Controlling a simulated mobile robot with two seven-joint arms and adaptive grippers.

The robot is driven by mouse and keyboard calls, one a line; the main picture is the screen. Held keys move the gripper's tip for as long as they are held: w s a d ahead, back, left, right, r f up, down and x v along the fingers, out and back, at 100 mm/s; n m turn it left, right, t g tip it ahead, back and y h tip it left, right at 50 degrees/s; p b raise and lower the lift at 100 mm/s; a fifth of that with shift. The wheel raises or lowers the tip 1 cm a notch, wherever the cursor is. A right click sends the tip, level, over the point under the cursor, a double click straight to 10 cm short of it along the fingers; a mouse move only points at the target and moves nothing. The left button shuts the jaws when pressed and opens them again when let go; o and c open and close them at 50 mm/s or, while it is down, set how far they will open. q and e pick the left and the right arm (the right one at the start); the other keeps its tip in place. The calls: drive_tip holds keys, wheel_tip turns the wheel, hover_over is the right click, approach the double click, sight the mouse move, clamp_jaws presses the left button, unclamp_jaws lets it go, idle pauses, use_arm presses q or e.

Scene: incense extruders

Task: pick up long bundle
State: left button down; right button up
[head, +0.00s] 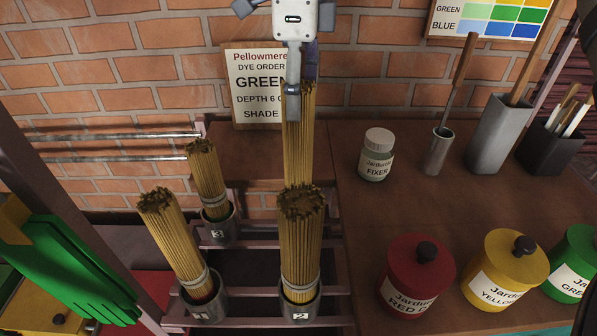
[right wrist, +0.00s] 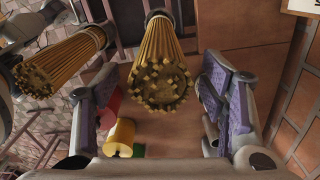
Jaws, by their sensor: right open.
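The long bundle (head: 298,135) of tan sticks stands upright at the back, behind the bundle in holder 2; its lower end is hidden in the head view. My right gripper (head: 302,78) is above it, pointing down, around its top. In the right wrist view the long bundle (right wrist: 165,75) lies between the spread purple-padded fingers of the right gripper (right wrist: 160,100), with gaps on both sides. My left gripper is not in view.
Shorter bundles stand in holder 1 (head: 205,305), holder 2 (head: 300,308) and holder 3 (head: 220,228). The holder 2 bundle (head: 300,245) is close in front. A dye order sign (head: 255,75) leans behind. A fixer jar (head: 376,155) and dye pots (head: 415,275) stand right.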

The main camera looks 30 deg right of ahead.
clamp_jaws()
drive_tip(key=shift+r, duration=0.1)
wheel_tip(320, 180, up, 10)
idle(0.5)
